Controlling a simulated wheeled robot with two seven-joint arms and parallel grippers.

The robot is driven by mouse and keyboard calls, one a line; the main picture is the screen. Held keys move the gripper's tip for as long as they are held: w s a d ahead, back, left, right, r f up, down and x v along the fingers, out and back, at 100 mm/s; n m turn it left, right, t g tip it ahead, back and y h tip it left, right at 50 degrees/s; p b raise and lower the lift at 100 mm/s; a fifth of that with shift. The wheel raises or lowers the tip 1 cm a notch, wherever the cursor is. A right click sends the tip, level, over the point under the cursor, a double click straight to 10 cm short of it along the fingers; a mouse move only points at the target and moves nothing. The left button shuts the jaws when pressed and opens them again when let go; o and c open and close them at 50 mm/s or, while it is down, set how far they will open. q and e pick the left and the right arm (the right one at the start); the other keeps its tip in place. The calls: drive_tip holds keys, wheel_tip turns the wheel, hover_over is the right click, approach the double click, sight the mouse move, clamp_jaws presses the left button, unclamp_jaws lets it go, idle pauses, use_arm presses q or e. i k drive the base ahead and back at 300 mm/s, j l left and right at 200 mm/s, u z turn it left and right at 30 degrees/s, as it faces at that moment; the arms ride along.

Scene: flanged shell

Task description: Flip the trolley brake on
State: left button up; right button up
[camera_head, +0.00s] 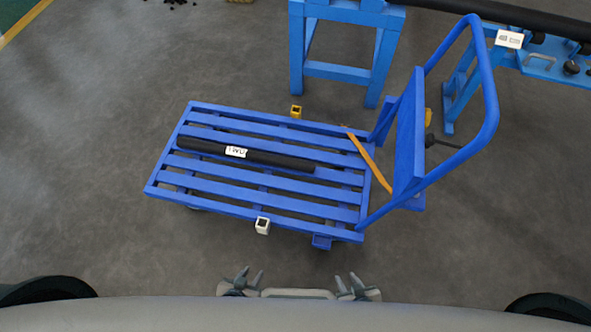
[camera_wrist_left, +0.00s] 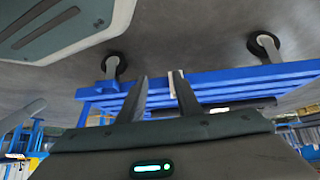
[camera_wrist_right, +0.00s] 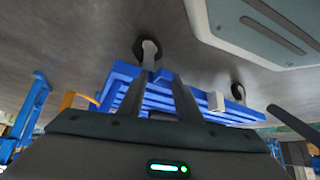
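The blue trolley (camera_head: 265,187) has a slatted deck and an upright blue panel with a looped handle (camera_head: 489,95) at its right end. A black rod with a dark knob (camera_head: 431,140) shows behind the panel. A small blue block (camera_head: 322,242) sticks out below the deck's near right corner. I cannot tell which part is the brake or how it is set. My left gripper (camera_head: 251,277) and my right gripper (camera_head: 349,285) are open and empty, apart from the trolley, near the bottom of the head view. Trolley wheels show in the left wrist view (camera_wrist_left: 113,66) and right wrist view (camera_wrist_right: 148,52).
A black bar (camera_head: 270,157) with a white label lies on the deck. An orange strip (camera_head: 370,160) slants near the panel. A yellow socket (camera_head: 296,111) and a white socket (camera_head: 262,225) sit at the deck's sides. Blue stands (camera_head: 345,72) are behind. Floor at left is clear.

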sight(430, 140)
drive_tip(key=z, duration=1.35)
